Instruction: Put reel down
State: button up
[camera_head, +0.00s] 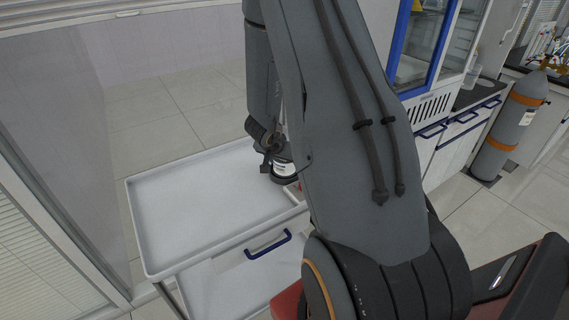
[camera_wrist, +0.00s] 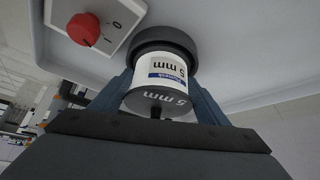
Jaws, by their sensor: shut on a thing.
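The reel (camera_wrist: 160,72) is a short cylinder with a white "5 mm" label between dark ends. My gripper (camera_wrist: 163,84) is shut on it, with one blue-grey finger on each side. In the head view the reel (camera_head: 284,168) is partly hidden by my arm, over the right part of the white cart's top tray (camera_head: 190,215). Its wide dark end faces the white tray surface in the wrist view. I cannot tell whether it touches that surface.
A white switch box with a red knob (camera_wrist: 84,29) sits close beside the reel. The tray's left and middle are empty, with a raised rim. A blue handle (camera_head: 268,246) is on the cart's front. A grey gas cylinder (camera_head: 509,125) stands at far right.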

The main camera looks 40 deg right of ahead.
jog(key=shift+s+a+f, duration=0.1)
jog(key=shift+f, duration=0.1)
jog(key=o, duration=1.2)
jog(key=shift+s+f, duration=0.1)
jog(key=w+p+v, duration=0.1)
jog(key=v, duration=1.1)
jog(key=a+r+n+t+y, duration=0.1)
jog(key=a+r+n+y, duration=0.15)
jog(key=a, duration=0.45)
jog(key=a+r+n+t+y, duration=0.1)
jog(key=a+r+n+y, duration=0.2)
jog(key=a, duration=0.5)
jog(key=s+a+n+g, duration=0.1)
jog(key=s+n, duration=0.1)
jog(key=s, duration=0.2)
jog(key=s+a+r+n+g, duration=0.1)
jog(key=s+a+n, duration=0.1)
jog(key=s, duration=0.3)
jog(key=s+a+n+g, duration=0.1)
jog(key=s+a+n, duration=0.1)
jog(key=s, duration=0.3)
jog(key=shift+s+a+r+g, duration=0.2)
jog(key=shift+r+g, duration=0.1)
jog(key=shift+r, duration=0.1)
